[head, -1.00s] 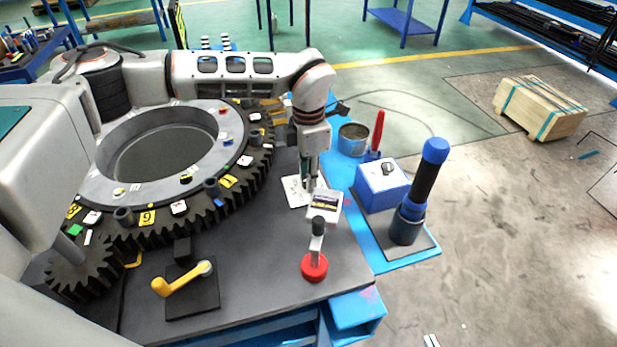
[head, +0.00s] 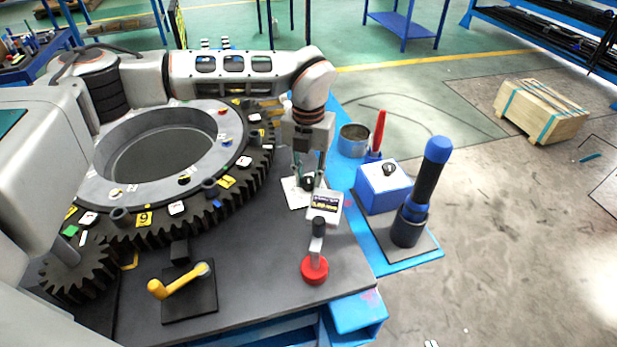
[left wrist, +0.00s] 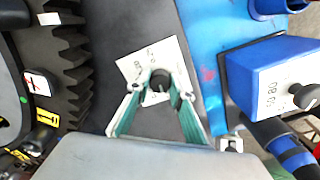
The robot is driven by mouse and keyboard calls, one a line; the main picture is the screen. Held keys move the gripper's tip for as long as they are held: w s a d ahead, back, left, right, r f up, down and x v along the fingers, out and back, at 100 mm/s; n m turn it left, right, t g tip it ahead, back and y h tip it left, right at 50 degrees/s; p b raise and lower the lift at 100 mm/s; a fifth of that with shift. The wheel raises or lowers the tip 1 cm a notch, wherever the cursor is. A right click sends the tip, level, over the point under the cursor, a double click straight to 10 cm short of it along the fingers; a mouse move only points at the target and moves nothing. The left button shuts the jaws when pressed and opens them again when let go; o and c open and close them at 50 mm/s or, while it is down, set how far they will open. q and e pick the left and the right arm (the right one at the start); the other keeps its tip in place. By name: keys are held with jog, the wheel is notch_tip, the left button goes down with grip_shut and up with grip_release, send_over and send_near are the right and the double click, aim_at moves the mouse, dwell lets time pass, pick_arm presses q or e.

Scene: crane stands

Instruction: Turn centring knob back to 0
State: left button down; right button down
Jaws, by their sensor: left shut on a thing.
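The centring knob is a small black knob (left wrist: 160,80) on a white dial plate (left wrist: 152,66) with printed marks. In the head view the dark knob (head: 308,183) and its plate (head: 291,194) lie on the grey table, right of the big gear ring. My left gripper (left wrist: 162,92) points down over the plate, with a green-lined finger on each side of the knob, shut on it. It also shows in the head view (head: 308,178). The printed marks are too small to read surely. My right gripper is in neither view.
A blue box (head: 383,189) with another black knob stands to the right, beside a black-and-blue cylinder handle (head: 424,180). A small labelled box (head: 325,207) and a red-based lever (head: 315,267) stand in front. A yellow crank (head: 178,283) is front left.

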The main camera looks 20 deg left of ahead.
aim_at(308, 179)
pick_arm(q)
jog(key=shift+r+n, duration=0.1)
jog(key=shift+n, duration=0.7)
jog(key=c, duration=1.8)
grip_release()
notch_tip(308, 179, up, 12)
